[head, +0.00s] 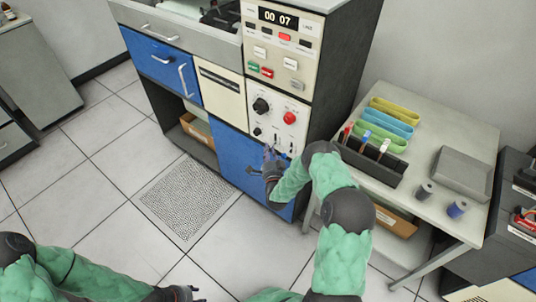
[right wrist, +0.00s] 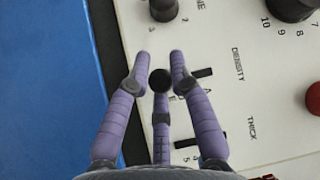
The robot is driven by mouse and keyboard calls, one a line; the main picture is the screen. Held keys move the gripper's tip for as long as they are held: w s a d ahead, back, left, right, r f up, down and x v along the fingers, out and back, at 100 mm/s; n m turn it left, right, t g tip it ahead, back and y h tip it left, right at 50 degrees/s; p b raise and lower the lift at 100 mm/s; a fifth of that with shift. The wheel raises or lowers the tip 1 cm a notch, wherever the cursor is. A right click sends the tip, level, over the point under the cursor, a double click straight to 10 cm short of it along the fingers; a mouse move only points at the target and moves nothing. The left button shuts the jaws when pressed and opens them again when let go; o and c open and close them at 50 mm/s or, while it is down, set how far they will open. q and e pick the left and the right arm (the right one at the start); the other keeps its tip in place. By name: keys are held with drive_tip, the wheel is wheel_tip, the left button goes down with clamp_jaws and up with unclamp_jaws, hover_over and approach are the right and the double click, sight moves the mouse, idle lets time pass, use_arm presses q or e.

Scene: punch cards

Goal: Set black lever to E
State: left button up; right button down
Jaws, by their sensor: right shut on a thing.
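The black lever's round knob (right wrist: 160,80) shows in the right wrist view, between the purple fingers of my right gripper (right wrist: 161,62). The gripper is shut on it. In the head view my right gripper (head: 270,157) is at the lower part of the cream control panel (head: 276,106), and hides the lever there. My left gripper (head: 178,294) is at the bottom edge of the head view, away from the panel.
A black dial (head: 261,105) and a red knob (head: 290,117) are above my right gripper. A blue cabinet door (head: 232,150) is below left. At right, a table (head: 450,130) holds coloured trays, a dark marker holder (head: 372,168) and spools.

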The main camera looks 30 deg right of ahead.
drive_tip(key=shift+w+d+f+b, duration=0.15)
drive_tip(key=shift+d+f+b, duration=0.1)
drive_tip(key=shift+f+b, duration=0.35)
drive_tip(key=shift+d+f+b, duration=0.15)
drive_tip(key=shift+f+b, duration=0.1)
drive_tip(key=shift+b, duration=0.15)
drive_tip(key=c, duration=1.1)
unclamp_jaws()
drive_tip(key=shift+f, duration=0.1)
